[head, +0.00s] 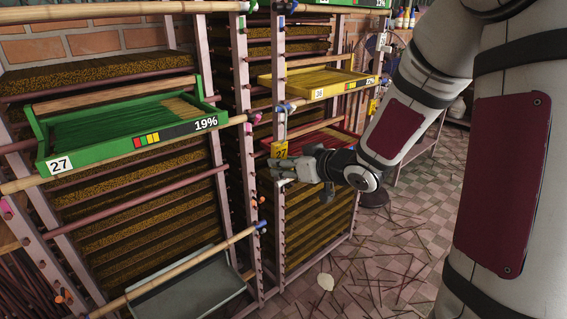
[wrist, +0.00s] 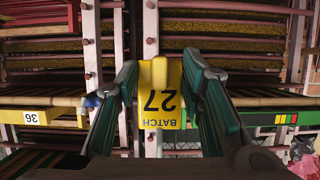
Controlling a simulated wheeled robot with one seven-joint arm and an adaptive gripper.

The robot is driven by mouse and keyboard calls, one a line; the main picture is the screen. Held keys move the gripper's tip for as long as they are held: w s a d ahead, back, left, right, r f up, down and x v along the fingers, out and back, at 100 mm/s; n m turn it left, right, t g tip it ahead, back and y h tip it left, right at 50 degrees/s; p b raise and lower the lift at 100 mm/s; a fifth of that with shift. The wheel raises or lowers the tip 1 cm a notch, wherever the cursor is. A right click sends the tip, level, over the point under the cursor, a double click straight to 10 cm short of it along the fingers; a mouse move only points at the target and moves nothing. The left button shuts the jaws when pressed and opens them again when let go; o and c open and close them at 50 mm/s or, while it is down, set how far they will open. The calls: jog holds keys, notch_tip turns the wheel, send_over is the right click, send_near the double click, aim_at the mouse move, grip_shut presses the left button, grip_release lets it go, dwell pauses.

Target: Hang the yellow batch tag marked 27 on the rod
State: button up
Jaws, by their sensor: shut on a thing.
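The yellow batch tag (head: 280,149) marked 27 stands upright at the tips of my gripper (head: 282,171), in front of the rack's posts. In the wrist view, the tag (wrist: 159,92) sits between the two fingers of my gripper (wrist: 160,88), its lettering upside down. The fingers are shut on it. A bamboo rod (head: 90,169) runs under the green tray (head: 110,145) marked 27 and 19%, and its end lies left of the tag. The tag appears apart from this rod. I cannot tell which rod is meant.
A yellow tray (head: 318,85) marked 36 and a red tray (head: 330,142) sit on the rack behind the tag. A lower bamboo rod (head: 170,272) passes by a grey tray (head: 190,300). Broken sticks litter the tiled floor (head: 400,240).

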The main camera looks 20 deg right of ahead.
jog(key=shift+r+p, duration=0.7)
jog(key=shift+r, duration=0.1)
jog(key=s+d+p, duration=0.2)
jog(key=s+p, duration=0.1)
jog(key=s, duration=0.5)
jog(key=shift+s+d, duration=0.3)
jog(key=shift+d, duration=0.05)
dwell(0.4)
jog(key=a+r+p, duration=0.9)
jog(key=r+p, duration=0.2)
jog(key=p, duration=0.1)
jog(key=shift+w+r, duration=0.15)
jog(key=shift+w, duration=0.05)
